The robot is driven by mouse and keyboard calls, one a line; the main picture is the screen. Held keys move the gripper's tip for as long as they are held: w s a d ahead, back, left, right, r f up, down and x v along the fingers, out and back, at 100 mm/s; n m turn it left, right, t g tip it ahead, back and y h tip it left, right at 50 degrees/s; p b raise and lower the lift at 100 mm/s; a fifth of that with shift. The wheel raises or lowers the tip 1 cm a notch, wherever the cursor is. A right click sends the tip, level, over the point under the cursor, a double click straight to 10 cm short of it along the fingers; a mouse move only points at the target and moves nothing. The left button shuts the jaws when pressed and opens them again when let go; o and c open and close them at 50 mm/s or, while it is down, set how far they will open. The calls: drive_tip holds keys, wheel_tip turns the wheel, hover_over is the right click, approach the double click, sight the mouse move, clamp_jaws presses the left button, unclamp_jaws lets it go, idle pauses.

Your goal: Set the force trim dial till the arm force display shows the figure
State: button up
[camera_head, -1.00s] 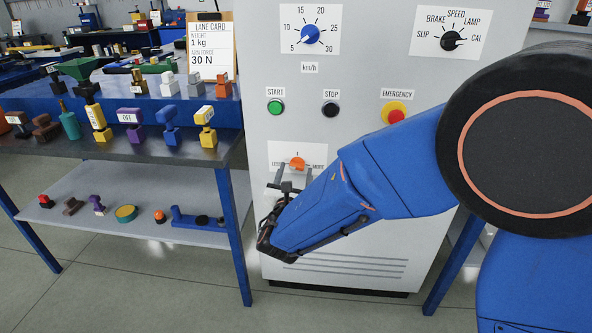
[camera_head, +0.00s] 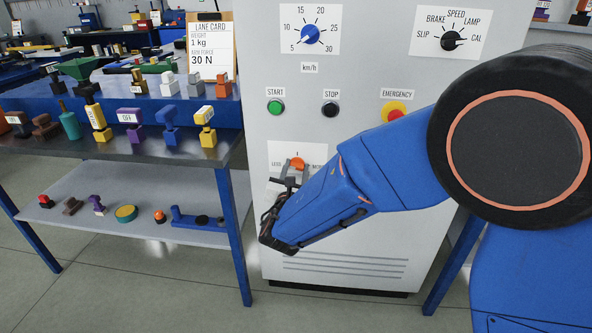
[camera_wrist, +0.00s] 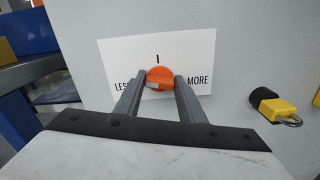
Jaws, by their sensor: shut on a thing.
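The orange force trim dial (camera_head: 297,163) sits on a white plate marked LESS and MORE, low on the grey cabinet. It also shows in the wrist view (camera_wrist: 159,78), with a tick mark above it and a pale grey bar low on its face. My gripper (camera_head: 292,171) has its two fingers on either side of the dial and is shut on it; in the wrist view the fingers (camera_wrist: 161,84) flank it left and right. The lane card (camera_head: 210,45) reads weight 1 kg, arm force 30 N. I see no arm force display in these views.
The cabinet also carries a blue km/h dial (camera_head: 310,34), a black mode selector (camera_head: 451,41), a green START button (camera_head: 274,107), a black STOP button (camera_head: 330,109) and a red EMERGENCY button (camera_head: 396,116). A yellow padlock (camera_wrist: 285,107) hangs right of the dial. A loaded bench stands left.

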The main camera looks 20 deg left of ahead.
drive_tip(key=shift+m, duration=1)
drive_tip(key=o, duration=1)
drive_tip(key=shift+o, duration=0.2)
drive_tip(key=v, duration=1.7)
drive_tip(key=shift+s, duration=0.25)
drive_tip(key=shift+f, duration=0.1)
